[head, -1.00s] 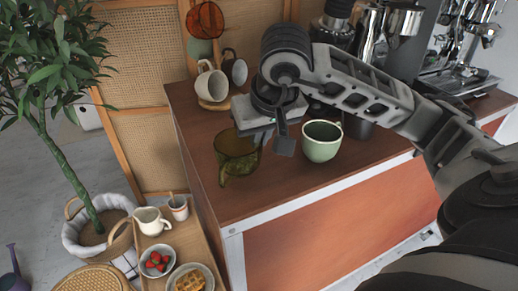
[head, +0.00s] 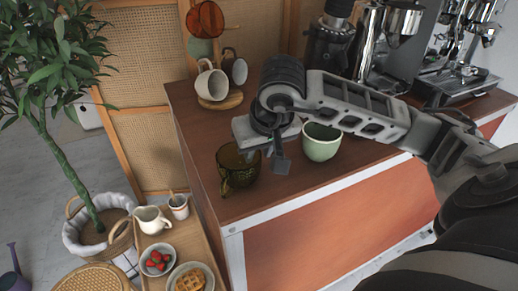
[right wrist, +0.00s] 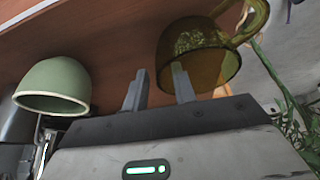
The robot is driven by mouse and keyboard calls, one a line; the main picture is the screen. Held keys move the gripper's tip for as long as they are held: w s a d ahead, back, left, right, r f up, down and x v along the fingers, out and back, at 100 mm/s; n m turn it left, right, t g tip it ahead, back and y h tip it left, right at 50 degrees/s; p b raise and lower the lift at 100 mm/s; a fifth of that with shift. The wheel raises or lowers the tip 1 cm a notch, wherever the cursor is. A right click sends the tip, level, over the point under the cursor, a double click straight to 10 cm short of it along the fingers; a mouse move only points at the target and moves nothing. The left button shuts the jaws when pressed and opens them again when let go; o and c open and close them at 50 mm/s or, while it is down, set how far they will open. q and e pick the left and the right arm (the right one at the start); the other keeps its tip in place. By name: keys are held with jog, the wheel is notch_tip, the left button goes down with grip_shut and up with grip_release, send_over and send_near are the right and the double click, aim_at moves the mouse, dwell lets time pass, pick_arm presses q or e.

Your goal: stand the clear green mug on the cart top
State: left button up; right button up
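The clear green mug (head: 238,172) is a dark, see-through olive mug near the cart's front left corner. It looks upright on the brown cart top (head: 320,176), its handle toward the front left. My right gripper (head: 270,155) is low, just right of the mug, one finger hanging apart from its side. In the right wrist view the mug (right wrist: 203,45) appears upside down, and the two fingers (right wrist: 158,88) are spread. One finger overlaps the mug's rim; I cannot tell whether it touches. My left gripper is not in view.
A pale green cup (head: 321,145) stands just right of my gripper. Cups on a round wooden board (head: 220,101) stand at the back left. A grinder and espresso machine (head: 455,85) fill the back right. A low tray (head: 205,250) with food is left of the cart.

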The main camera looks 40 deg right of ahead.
jog(key=shift+r, duration=0.25)
jog(key=v, duration=1.1)
jog(key=shift+s+r+p, duration=0.2)
jog(key=shift+r+p, duration=0.15)
jog(key=shift+p, duration=0.1)
jog(key=shift+s, duration=0.1)
